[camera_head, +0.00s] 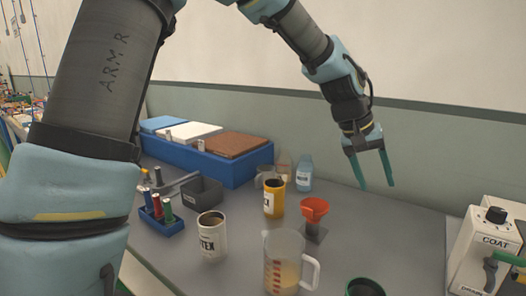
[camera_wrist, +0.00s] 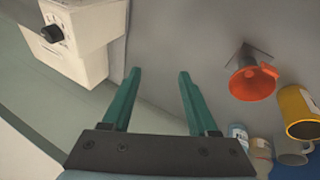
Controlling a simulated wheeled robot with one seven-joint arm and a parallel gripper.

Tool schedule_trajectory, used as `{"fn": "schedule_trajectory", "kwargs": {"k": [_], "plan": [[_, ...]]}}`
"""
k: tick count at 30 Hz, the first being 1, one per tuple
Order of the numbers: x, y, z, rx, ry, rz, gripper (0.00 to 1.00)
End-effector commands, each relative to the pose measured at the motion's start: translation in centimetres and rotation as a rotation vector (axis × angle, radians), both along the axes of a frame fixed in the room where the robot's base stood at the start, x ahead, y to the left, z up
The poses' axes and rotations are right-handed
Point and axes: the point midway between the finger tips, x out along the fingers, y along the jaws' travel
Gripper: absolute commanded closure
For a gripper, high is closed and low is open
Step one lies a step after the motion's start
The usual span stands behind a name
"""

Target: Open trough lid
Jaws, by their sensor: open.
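My gripper (camera_head: 374,186) is open and empty, its two green fingers pointing down above the bench at the right of centre. In the wrist view my gripper (camera_wrist: 160,73) has bare bench between its fingers. A white machine marked COAT (camera_head: 483,250) stands at the right edge, with a black knob and a green bar at its front, partly cut off. The machine also shows at upper left in the wrist view (camera_wrist: 85,45), apart from my fingers. I cannot tell which part is the trough lid. A long blue box (camera_head: 235,178) at the back left holds blue, white and brown slabs.
An orange funnel on a stand (camera_head: 314,211), a yellow cup (camera_head: 274,198), a clear bottle (camera_head: 304,173), a white tin (camera_head: 212,236) and a measuring jug (camera_head: 284,265) crowd the middle. A green-rimmed cup (camera_head: 365,287) is at the front. Bench right of the funnel is clear.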

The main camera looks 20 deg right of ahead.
Motion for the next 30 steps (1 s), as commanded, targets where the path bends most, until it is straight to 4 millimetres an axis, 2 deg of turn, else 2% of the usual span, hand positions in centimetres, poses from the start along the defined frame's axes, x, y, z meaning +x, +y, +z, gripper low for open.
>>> {"fn": "schedule_trajectory", "kwargs": {"k": [1, 3, 5, 8, 9, 11, 13, 15, 18, 21, 24, 27, 30], "plan": [[2.6, 3.0, -0.9, 0.031, -0.028, 0.046, 0.40], [5.6, 7.1, -2.0, 0.071, -0.061, 0.104, 0.40], [7.7, 10.8, -2.9, 0.107, -0.084, 0.152, 0.40], [10.6, 17.5, -4.2, 0.167, -0.115, 0.237, 0.40], [11.5, 20.3, -4.7, 0.192, -0.123, 0.273, 0.40], [12.3, 24.5, -5.3, 0.226, -0.132, 0.325, 0.40], [12.8, 29.5, -6.0, 0.267, -0.139, 0.389, 0.40], [12.5, 34.4, -6.6, 0.304, -0.138, 0.452, 0.40], [11.4, 40.2, -7.4, 0.348, -0.131, 0.532, 0.40], [9.8, 44.2, -8.0, 0.377, -0.118, 0.592, 0.40], [8.6, 46.5, -8.3, 0.393, -0.108, 0.629, 0.40], [8.1, 47.5, -8.5, 0.399, -0.104, 0.645, 0.40], [8.0, 47.6, -8.5, 0.400, -0.103, 0.646, 0.40]]}}
